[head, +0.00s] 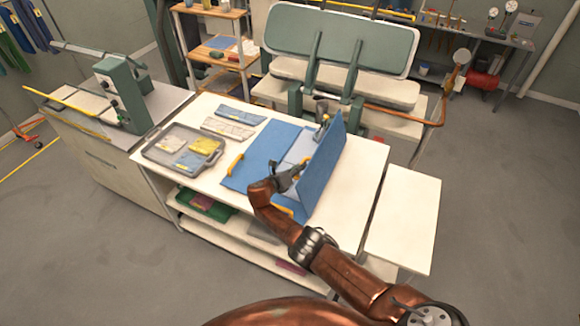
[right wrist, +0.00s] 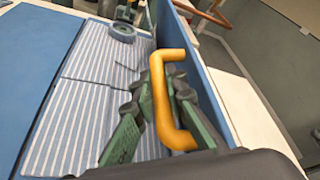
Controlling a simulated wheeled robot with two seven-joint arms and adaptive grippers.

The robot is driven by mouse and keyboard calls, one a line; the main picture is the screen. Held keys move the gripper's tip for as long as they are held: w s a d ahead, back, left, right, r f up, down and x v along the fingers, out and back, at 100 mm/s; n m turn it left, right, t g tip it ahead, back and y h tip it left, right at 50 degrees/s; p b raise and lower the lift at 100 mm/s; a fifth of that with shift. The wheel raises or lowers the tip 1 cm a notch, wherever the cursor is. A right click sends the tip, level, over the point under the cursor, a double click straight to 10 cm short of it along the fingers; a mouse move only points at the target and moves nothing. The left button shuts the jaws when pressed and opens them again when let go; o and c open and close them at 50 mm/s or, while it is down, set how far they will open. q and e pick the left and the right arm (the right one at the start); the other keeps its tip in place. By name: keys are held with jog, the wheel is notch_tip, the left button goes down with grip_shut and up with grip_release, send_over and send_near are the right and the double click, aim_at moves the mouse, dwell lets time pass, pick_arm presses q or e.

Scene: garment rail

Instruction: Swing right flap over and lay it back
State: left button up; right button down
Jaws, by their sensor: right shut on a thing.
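A blue folding board (head: 248,170) lies on the white worktable, its left part flat. Its right flap (head: 326,160) stands raised and leaning, and shows as a blue wall (right wrist: 205,75) in the right wrist view. A pale striped cloth (right wrist: 85,90) lies beside it. My right gripper (head: 290,177) reaches in at the flap's inner side. In the right wrist view its green fingers (right wrist: 155,110) are shut on an orange-yellow handle (right wrist: 162,95). The exact contact is partly hidden. My left gripper is not in view.
A grey tray (head: 150,150) with folded cloths stands left of the board. Folded pieces (head: 240,115) lie behind it. A large press (head: 340,45) stands at the back. A white side table (head: 405,220) is clear on the right.

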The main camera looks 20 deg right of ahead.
jog(key=shift+f, duration=0.45)
jog(key=shift+w+a+r, duration=0.1)
jog(key=shift+w+a, duration=0.1)
jog(key=c, duration=2.2)
grip_release()
jog(key=shift+a, duration=0.1)
jog(key=v, duration=1.2)
jog(key=shift+w, duration=0.1)
